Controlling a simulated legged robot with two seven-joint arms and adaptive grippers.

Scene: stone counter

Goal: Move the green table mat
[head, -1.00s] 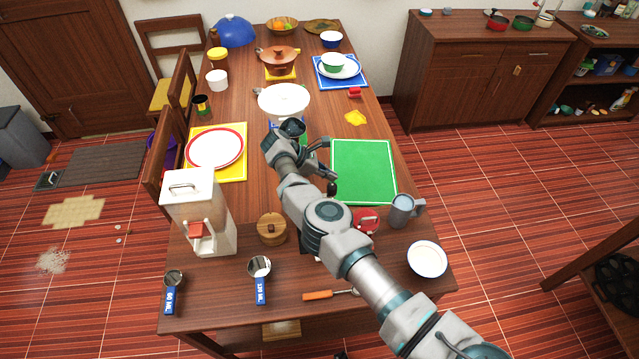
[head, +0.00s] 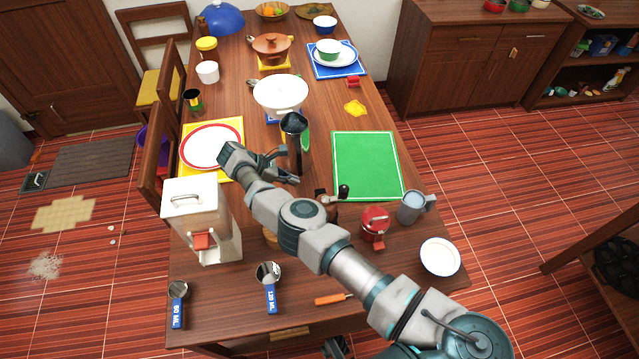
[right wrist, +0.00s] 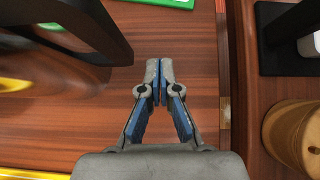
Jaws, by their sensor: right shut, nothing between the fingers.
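The green table mat (head: 367,166) lies flat and bare on the right side of the long wooden table, with a thin white border. A sliver of its green edge shows at the top of the right wrist view (right wrist: 165,2). My right gripper (head: 287,176) is left of the mat, between it and the red-rimmed plate, apart from the mat. In the right wrist view its fingers (right wrist: 159,72) are shut together with nothing between them, over bare wood.
A tall black mill (head: 295,145) stands close to my right gripper. A hand grinder (head: 328,203), a red pot-like item (head: 375,224) and a grey mug (head: 411,207) stand at the mat's near edge. A yellow mat (head: 236,128) lies left. Bare wood lies left of the green mat.

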